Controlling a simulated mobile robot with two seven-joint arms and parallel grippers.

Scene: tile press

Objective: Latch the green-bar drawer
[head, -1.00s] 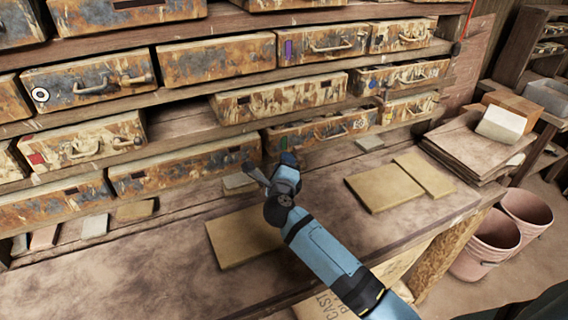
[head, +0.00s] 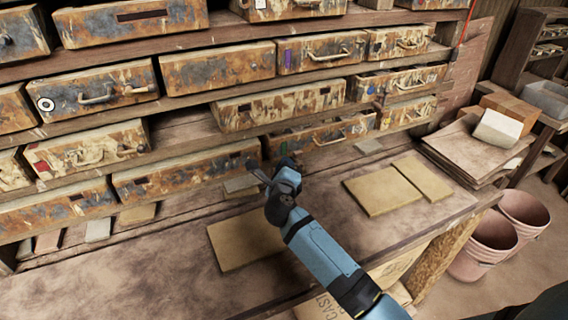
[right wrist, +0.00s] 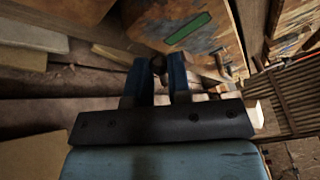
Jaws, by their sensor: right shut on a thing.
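The green-bar drawer (right wrist: 205,50) shows in the right wrist view, with a green bar on its rust-stained front, just beyond my fingers. In the head view this gripper (head: 262,172) is low over the bench. My left gripper is not in view.
Rows of similar stained drawers fill the rack, including a long low drawer (head: 185,172) left of my gripper. Flat tan tiles (head: 384,191) lie on the bench (head: 150,265). Stacked boards (head: 465,148) and pink buckets (head: 490,245) are at the right.

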